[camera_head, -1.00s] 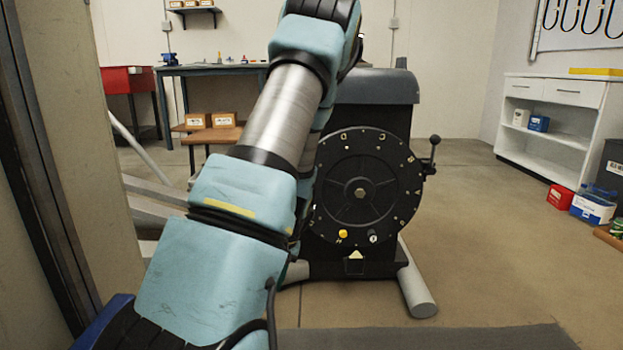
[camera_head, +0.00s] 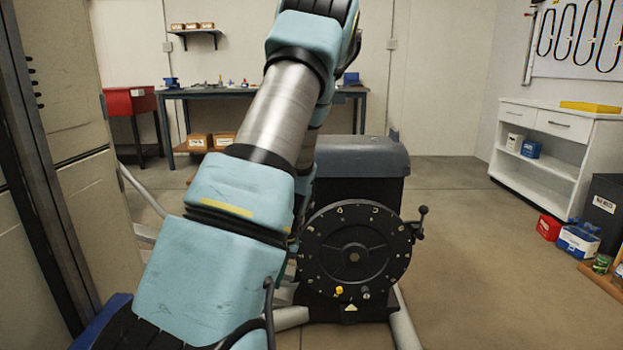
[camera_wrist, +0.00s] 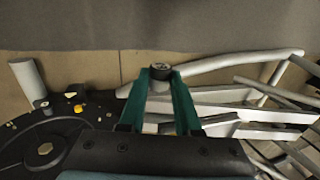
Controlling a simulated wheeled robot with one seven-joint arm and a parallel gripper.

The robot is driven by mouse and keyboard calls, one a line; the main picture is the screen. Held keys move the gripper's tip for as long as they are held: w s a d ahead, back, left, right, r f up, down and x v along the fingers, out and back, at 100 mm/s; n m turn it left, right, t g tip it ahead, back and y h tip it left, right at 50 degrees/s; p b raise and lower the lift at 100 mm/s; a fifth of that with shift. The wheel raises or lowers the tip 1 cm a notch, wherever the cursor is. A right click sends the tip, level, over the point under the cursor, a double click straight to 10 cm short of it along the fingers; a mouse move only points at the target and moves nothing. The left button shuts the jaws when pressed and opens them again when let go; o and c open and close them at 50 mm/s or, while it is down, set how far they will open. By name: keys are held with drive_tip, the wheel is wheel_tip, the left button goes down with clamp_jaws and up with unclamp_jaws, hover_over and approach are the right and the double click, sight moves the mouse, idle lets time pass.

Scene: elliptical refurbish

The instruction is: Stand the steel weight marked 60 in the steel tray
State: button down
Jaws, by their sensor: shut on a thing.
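In the wrist view, my gripper (camera_wrist: 161,82) has two teal fingers that converge at their tips. They are shut on a small steel weight (camera_wrist: 160,67), a short round piece whose light end faces the camera. Any number on it is too small to read. The weight is held in the air, apart from the frame and dial in that view. In the head view my arm hides the gripper and the weight. I cannot make out a steel tray in either current view.
A black machine with a round dial plate (camera_head: 355,262), a side handle (camera_head: 421,212) and pale tubular feet stands close ahead. Its dial also shows in the wrist view (camera_wrist: 45,165), beside grey rails (camera_wrist: 260,115). A workbench (camera_head: 225,94) and white cabinet (camera_head: 550,160) stand farther back.

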wheel_tip(320, 180, up, 17)
drive_tip(key=s+p, duration=0.1)
drive_tip(key=p, duration=2)
drive_tip(key=shift+s+p, duration=0.3)
drive_tip(key=shift+s, duration=0.1)
